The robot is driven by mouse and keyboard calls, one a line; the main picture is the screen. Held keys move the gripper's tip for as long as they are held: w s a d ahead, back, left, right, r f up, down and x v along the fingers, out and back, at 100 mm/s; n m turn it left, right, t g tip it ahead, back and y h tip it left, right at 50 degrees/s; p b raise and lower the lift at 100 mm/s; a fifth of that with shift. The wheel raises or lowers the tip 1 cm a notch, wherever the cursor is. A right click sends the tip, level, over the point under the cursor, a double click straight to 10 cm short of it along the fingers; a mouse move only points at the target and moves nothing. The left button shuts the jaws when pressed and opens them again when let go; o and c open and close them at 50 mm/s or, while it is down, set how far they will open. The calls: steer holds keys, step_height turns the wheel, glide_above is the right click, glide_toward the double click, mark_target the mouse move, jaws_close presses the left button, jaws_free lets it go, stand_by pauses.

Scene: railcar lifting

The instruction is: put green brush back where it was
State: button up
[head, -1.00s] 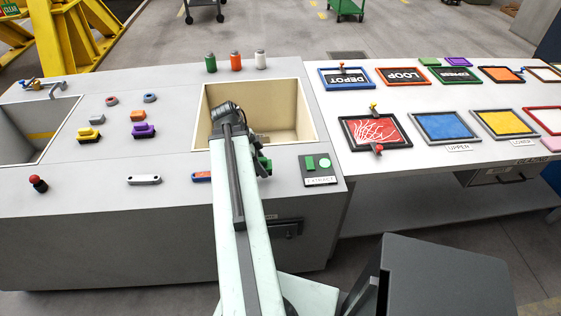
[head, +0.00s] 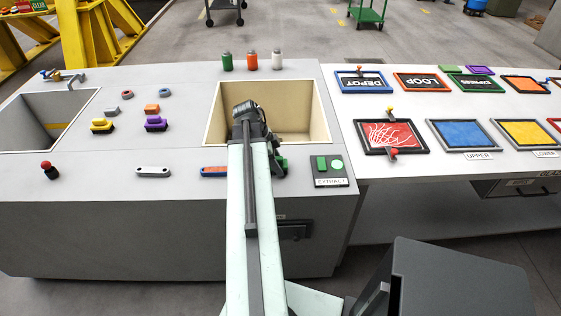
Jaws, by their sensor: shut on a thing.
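My gripper (head: 275,150) is at the end of my arm, over the front part of the cream-lined square basin (head: 213,118). A small green piece (head: 281,163) shows at the jaws, above the basin's front rim. It looks like the green brush, held in the shut jaws, but the arm hides most of it and its bristles cannot be made out. A yellow brush (head: 101,125) and a purple brush (head: 156,124) lie on the grey counter to the left, with an orange block (head: 152,108) behind the purple one.
A green-button EXTRACT panel (head: 330,171) is right of the basin's front corner. A sink (head: 40,120) is at the left. Framed boards (head: 391,136) cover the right table. The counter between sink and basin has free room.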

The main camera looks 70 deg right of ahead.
steer(key=shift+a+f+b, duration=0.2)
steer(key=shift+f+b, duration=0.15)
steer(key=shift+b, duration=0.1)
steer(key=o, duration=1.2)
steer(key=shift+s+a+f, duration=0.1)
steer(key=shift+a, duration=0.05)
steer(key=shift+r, duration=0.3)
steer(key=p+v, duration=1.2)
steer(key=shift+d+r, duration=0.2)
steer(key=shift+d, duration=0.15)
